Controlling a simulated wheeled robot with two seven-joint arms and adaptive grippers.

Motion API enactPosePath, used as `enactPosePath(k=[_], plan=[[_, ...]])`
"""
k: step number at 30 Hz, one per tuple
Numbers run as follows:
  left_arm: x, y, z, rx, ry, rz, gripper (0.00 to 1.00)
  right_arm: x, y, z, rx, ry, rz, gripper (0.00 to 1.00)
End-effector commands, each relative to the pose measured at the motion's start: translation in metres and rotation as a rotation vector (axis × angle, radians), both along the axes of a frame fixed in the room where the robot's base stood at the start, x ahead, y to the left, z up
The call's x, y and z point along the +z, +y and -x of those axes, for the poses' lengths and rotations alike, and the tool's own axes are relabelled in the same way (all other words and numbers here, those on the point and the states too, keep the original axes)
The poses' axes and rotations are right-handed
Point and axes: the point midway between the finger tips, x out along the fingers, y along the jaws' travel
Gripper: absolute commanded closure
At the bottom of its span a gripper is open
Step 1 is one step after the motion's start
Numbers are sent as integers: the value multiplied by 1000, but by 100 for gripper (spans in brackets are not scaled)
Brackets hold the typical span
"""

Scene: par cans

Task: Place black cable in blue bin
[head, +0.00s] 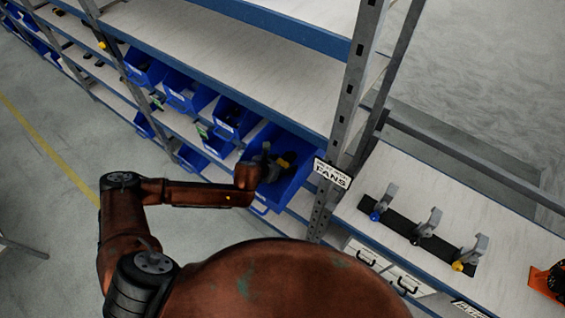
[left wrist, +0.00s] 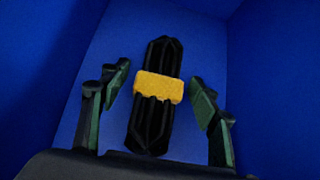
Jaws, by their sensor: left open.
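The black cable (left wrist: 157,122) is a folded bundle with a yellow band (left wrist: 158,87) around its middle. In the left wrist view it lies inside the blue bin (left wrist: 55,65), on the bin's floor. My left gripper (left wrist: 158,95) is open, with one finger on each side of the bundle and gaps between the fingers and the cable. In the head view my left gripper (head: 270,163) is at the large blue bin (head: 293,184) beside the shelf post, and the yellow band shows near it. My right gripper is not in view.
Several smaller blue bins (head: 187,92) line the shelves to the left. A grey metal post (head: 347,100) with a "FANS" label (head: 332,173) stands right of the large bin. A black rack with grey clamps (head: 424,228) sits on the right shelf. Open floor (head: 50,215) is at left.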

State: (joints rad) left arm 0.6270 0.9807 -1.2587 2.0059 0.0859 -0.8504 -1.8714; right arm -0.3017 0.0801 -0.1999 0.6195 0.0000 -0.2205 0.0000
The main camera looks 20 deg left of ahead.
Motion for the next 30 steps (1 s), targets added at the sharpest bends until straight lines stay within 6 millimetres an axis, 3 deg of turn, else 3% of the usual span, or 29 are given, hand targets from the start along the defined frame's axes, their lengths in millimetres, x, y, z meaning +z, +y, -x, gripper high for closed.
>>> enactPosePath(k=[8,21,30], plan=[[10,3,7,-2,-1,0,44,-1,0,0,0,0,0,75],[69,25,67,-1,0,-1,44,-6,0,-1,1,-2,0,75],[84,30,83,0,1,0,44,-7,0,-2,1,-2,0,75]])
